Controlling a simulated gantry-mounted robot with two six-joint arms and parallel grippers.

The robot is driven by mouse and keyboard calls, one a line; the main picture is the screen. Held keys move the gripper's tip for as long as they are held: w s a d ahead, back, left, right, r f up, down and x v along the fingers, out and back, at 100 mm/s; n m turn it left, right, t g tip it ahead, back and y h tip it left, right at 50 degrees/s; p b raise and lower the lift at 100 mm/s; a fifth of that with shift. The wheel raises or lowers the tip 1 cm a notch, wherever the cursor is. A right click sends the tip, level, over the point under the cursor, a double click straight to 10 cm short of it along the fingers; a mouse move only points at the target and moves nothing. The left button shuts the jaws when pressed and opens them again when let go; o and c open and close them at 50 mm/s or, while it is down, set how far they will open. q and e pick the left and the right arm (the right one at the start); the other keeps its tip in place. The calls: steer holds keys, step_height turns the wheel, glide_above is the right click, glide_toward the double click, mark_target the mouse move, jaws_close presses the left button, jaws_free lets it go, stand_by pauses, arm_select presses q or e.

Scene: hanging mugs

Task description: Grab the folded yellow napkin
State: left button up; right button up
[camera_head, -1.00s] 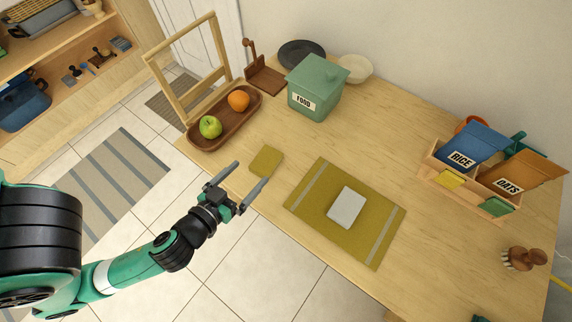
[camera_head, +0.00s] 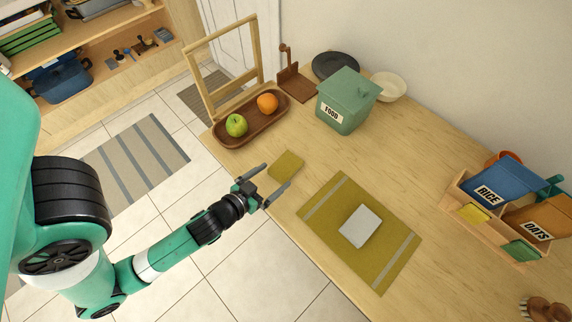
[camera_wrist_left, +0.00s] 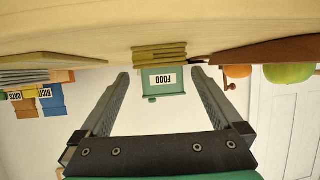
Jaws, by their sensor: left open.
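The folded yellow napkin (camera_head: 287,165) is a small olive-yellow square lying flat near the table's front edge, below the fruit tray. My left gripper (camera_head: 277,175) is open and empty, with its two fingers pointing at the napkin from the front edge side. In the left wrist view, which is upside down, the napkin (camera_wrist_left: 160,55) shows as a layered stack beyond and between the spread fingertips (camera_wrist_left: 160,73). I cannot tell whether the fingertips reach past its near edge. My right gripper is not in view.
A wooden tray (camera_head: 226,134) with an apple and orange stands behind the napkin. A green FOOD canister (camera_head: 345,105) is farther back. A yellow-green placemat (camera_head: 335,193) bearing a pale rectangular item (camera_head: 361,226) lies to the right. RICE and OATS boxes stand far right.

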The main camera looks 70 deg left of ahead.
mark_target(281, 170)
arm_select(q)
steer(key=x, duration=0.5)
steer(key=shift+a+f, duration=0.1)
steer(key=c, duration=1.1)
steer(key=shift+c, duration=0.2)
steer(key=shift+p, duration=0.3)
